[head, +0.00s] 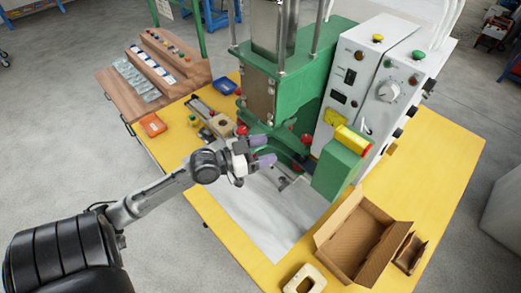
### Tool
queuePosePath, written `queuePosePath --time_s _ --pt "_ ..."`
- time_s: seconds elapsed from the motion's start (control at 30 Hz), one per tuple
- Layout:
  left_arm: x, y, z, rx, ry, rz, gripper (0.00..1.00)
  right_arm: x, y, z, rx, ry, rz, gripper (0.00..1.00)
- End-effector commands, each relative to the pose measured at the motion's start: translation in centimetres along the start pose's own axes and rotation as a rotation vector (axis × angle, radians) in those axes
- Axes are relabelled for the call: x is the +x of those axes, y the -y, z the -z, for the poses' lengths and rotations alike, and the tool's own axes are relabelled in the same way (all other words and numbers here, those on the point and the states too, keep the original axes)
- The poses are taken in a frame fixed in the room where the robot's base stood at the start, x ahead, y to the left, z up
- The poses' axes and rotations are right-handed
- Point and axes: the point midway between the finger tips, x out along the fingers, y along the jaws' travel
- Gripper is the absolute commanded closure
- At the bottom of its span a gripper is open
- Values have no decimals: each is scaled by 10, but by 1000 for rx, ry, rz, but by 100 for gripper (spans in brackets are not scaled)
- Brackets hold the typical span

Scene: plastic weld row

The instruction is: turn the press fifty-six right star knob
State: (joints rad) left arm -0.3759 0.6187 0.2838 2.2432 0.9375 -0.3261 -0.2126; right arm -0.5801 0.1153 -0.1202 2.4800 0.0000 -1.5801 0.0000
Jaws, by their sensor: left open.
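The green press (278,100) stands on the yellow table, its ram column rising at the top. A red knob (241,130) sits at the left of its lower part and another red knob (306,139) at the right. I cannot read a number on the press. My left gripper (264,150) is open in front of the lower press, its purple-tipped fingers pointing right, between the two red knobs. The right red knob is a little beyond the fingertips; I cannot tell the exact gap. The gripper appears empty. My right gripper is not in view.
A white control box (385,80) stands right of the press, with a yellow and green block in front. An open cardboard box (358,240) and a beige part (305,279) lie at the front. A brown side table (125,82) holds small parts. White sheet (265,215) lies clear below the gripper.

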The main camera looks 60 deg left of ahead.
Motion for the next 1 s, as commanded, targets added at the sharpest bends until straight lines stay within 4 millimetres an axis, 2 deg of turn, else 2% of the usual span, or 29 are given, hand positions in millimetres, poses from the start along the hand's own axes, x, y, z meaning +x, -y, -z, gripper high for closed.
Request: queuePosePath --time_s 0.2,0.57,0.67,0.77,0.9,1.0 --pt "-9 -1 0 1 1 -2 37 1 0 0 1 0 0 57" --pt "-9 0 1 1 0 -1 37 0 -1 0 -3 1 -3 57" --pt "-9 0 9 2 -4 -1 37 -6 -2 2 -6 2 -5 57" --pt "-7 -1 28 -13 -20 7 37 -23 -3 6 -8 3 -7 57" --pt "-5 -10 60 -123 -71 50 37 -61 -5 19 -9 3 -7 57" --pt "0 -18 69 -245 -100 104 37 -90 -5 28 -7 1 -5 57"
